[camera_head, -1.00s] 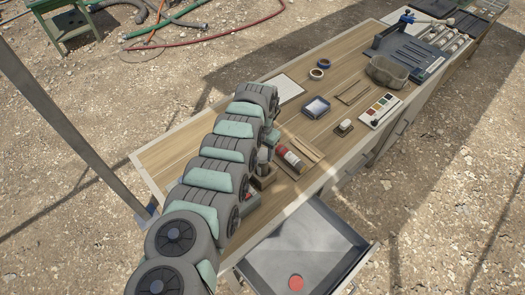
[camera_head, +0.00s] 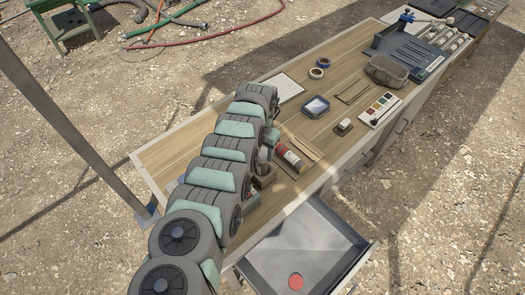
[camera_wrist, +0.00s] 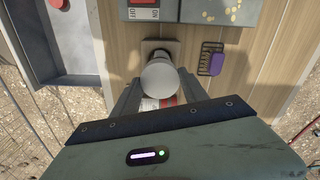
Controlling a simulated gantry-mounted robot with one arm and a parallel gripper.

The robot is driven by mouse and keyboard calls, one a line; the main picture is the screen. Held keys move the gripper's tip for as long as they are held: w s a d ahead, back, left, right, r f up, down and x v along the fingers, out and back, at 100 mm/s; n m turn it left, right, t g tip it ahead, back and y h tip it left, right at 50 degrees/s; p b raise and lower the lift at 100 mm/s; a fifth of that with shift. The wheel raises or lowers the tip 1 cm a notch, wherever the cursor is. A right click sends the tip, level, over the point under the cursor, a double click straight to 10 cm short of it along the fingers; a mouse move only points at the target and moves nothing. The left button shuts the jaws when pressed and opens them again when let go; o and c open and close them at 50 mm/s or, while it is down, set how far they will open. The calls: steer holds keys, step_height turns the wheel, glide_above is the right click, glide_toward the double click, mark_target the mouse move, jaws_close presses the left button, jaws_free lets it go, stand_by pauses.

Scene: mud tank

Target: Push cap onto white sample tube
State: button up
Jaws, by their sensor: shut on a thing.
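In the wrist view, my gripper (camera_wrist: 158,92) has its fingers closed around a pale grey-white, round-topped piece (camera_wrist: 160,76). I cannot tell whether this is the cap alone or the cap on the tube. Just beyond it is a small light wooden block (camera_wrist: 174,46) with a dark round shape in it, partly hidden by the piece. In the head view, the wooden block (camera_head: 264,181) stands beside my arm, with a greyish upright piece (camera_head: 263,155) above it. My arm hides most of the gripper there. The join between cap and tube is not visible.
A box with a red switch (camera_wrist: 144,13) and a black rack with a purple piece (camera_wrist: 211,62) are close by. The open drawer (camera_head: 335,222) holds a red disc (camera_head: 296,282).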

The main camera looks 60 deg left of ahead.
steer(key=shift+f+b, duration=0.35)
steer(key=shift+f, duration=0.45)
stand_by(0.7)
steer(key=o, duration=1.9)
steer(key=shift+r, duration=0.1)
steer(key=shift+r+p, duration=3.5)
steer(key=shift+p, duration=0.35)
steer(key=shift+f, duration=0.1)
steer(key=shift+c, duration=0.3)
jaws_close()
